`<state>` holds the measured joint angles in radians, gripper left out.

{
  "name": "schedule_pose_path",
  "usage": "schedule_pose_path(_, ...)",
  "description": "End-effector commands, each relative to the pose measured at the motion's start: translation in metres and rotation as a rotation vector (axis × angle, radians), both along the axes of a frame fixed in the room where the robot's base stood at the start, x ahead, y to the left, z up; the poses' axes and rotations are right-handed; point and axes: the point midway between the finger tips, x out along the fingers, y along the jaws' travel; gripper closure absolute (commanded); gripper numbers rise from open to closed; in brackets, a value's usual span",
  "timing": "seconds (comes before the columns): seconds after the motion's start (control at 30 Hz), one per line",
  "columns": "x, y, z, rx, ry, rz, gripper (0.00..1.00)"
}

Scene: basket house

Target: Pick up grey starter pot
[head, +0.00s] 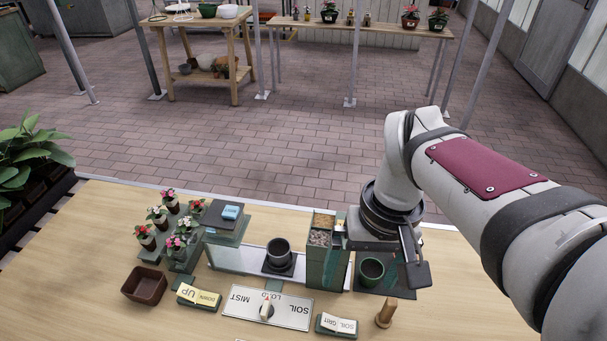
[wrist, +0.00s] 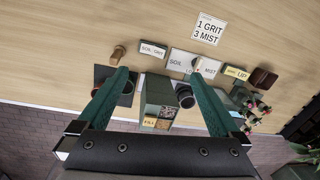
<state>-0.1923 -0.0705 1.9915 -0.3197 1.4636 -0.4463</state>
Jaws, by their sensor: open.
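The grey starter pot (head: 279,253) stands upright on a dark square pad in the middle of the bench station. It also shows in the wrist view (wrist: 186,96), near the inner side of the right-hand finger. A green pot (head: 371,270) stands on a dark mat to the right; in the wrist view it is partly behind the left-hand finger. My gripper (wrist: 160,75) is open and empty, with its two green fingers spread wide. In the head view it hangs above the right mat, to the right of the grey pot.
A tall green bin (head: 325,265) with soil and grit stands between the grey pot and my gripper. A lever panel (head: 290,312), label blocks, a wooden peg (head: 386,313), a brown tray (head: 144,286) and several flower pots surround the station. The front left of the bench is clear.

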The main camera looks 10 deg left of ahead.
Motion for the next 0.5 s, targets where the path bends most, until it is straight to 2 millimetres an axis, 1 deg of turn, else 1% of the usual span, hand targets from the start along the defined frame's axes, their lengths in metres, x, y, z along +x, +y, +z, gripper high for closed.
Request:
schedule_pose_path(0.03,0.041,0.026,-0.002,-0.014,-0.01,0.185,0.0)
schedule_pose_path(0.07,0.065,0.043,-0.004,-0.022,-0.02,0.307,0.0)
schedule_pose_path(0.1,0.092,0.067,-0.01,-0.033,-0.034,0.462,0.0)
schedule_pose_path(0.17,0.125,0.103,-0.024,-0.047,-0.053,0.67,0.0)
schedule_pose_path(0.2,0.141,0.124,-0.034,-0.056,-0.062,0.788,0.0)
schedule_pose_path(0.3,0.164,0.164,-0.058,-0.073,-0.081,1.004,0.0)
schedule_pose_path(0.33,0.167,0.173,-0.063,-0.075,-0.084,1.046,0.0)
schedule_pose_path(0.4,0.172,0.184,-0.071,-0.08,-0.089,1.107,0.0)
schedule_pose_path(0.47,0.173,0.187,-0.08,-0.082,-0.089,1.13,0.0)
schedule_pose_path(0.5,0.173,0.187,-0.089,-0.083,-0.088,1.134,0.0)
